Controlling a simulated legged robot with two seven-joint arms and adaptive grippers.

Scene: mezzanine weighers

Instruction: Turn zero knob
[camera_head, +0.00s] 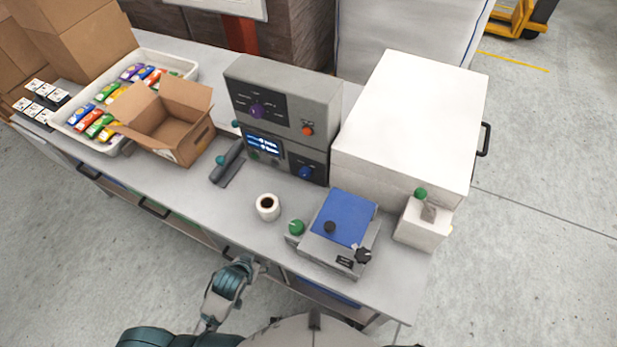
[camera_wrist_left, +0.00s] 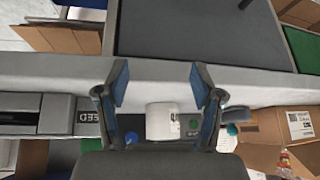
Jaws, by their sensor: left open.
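A grey bench scale with a blue top (camera_head: 345,214) stands near the front right of the bench. It has a green knob (camera_head: 297,227) at its left side, a black knob (camera_head: 362,255) at its front right corner and a small black knob on its top. I cannot read which knob is marked zero. A grey panel unit (camera_head: 285,85) behind it carries a purple knob (camera_head: 257,111) and a blue knob (camera_head: 305,173). My left gripper (camera_head: 250,264) is at the bench's front edge, left of the scale, apart from every knob. In the left wrist view its fingers (camera_wrist_left: 161,88) are spread and empty. My right gripper is out of view.
A white mug (camera_head: 267,208) of dark liquid stands between my left gripper and the panel unit. A large white box (camera_head: 410,120) and a small white box with a green-topped lever (camera_head: 421,222) stand right. An open carton (camera_head: 170,122) and a tray of packets (camera_head: 182,62) are left.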

